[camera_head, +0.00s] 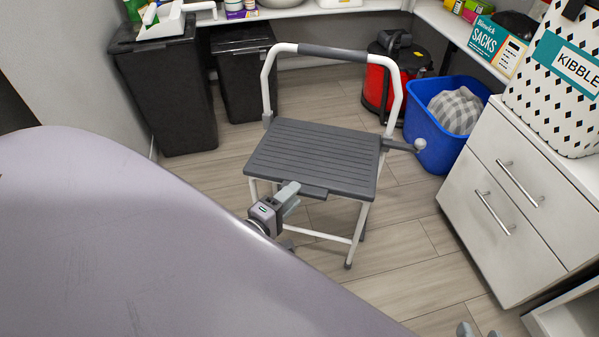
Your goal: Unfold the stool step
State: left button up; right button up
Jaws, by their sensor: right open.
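The stool (315,155) stands on the floor in mid-view. It has a dark grey ribbed top, white tube legs and a tall white hoop handle with a dark grip. A small dark tab (314,192) sticks out at the top's front edge, and a grey lever with a round knob (419,145) sticks out at its right side. No lower step is seen folded out in front. My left gripper (291,197) is at the top's front edge, left of the tab; contact and finger gap are unclear. My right gripper (479,330) is open, its tips just showing at the bottom edge, away from the stool.
Black bins (165,95) stand behind left. A red canister (378,82) and a blue basket (440,152) with a grey cloth stand behind right. A white drawer cabinet (515,200) is at right. The floor (400,240) between stool and cabinet is clear.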

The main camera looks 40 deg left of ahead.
pick_arm(q)
jog(key=shift+s+r, duration=0.1)
jog(key=shift+s, duration=0.75)
pick_arm(e)
jog(key=shift+s+d+f, duration=0.15)
jog(key=shift+s+d, duration=0.1)
jog(key=shift+d, duration=0.05)
